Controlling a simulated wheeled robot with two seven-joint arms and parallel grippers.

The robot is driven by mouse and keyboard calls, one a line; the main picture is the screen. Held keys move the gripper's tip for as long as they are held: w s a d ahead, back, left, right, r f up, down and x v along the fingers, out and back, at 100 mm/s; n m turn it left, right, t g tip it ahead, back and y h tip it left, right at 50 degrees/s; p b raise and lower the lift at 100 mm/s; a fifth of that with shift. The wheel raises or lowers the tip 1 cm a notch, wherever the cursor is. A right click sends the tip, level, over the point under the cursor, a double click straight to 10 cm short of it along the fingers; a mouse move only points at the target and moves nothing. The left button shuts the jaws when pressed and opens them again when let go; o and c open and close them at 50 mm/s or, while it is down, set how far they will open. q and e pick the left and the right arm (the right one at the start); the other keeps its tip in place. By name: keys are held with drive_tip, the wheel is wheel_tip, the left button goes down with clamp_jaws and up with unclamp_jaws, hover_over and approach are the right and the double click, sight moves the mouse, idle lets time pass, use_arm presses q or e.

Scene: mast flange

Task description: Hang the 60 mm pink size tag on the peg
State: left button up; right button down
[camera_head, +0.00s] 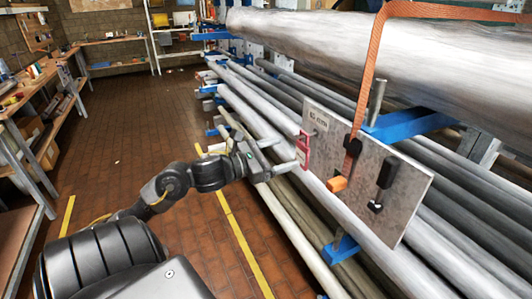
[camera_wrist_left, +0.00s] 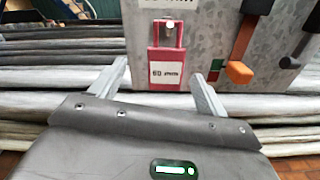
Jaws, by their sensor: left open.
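The pink size tag (camera_head: 302,152) hangs upright at the left part of the grey metal plate. In the left wrist view the tag (camera_wrist_left: 167,68) has a white label, which seems to read 60 mm. The peg (camera_wrist_left: 169,24) shows as a round end in the opening at the tag's top, so the tag appears to be on it. My left gripper (camera_head: 285,155) is open and empty just in front of the plate. In the left wrist view its fingers stand apart, either side of the tag's lower part, with no visible contact. My right gripper is out of view.
Long grey pipes (camera_head: 290,128) lie behind. The brick floor at left is clear.

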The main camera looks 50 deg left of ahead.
use_arm(q)
drive_tip(key=shift+b+v, duration=0.55)
drive_tip(key=shift+v, duration=2.05)
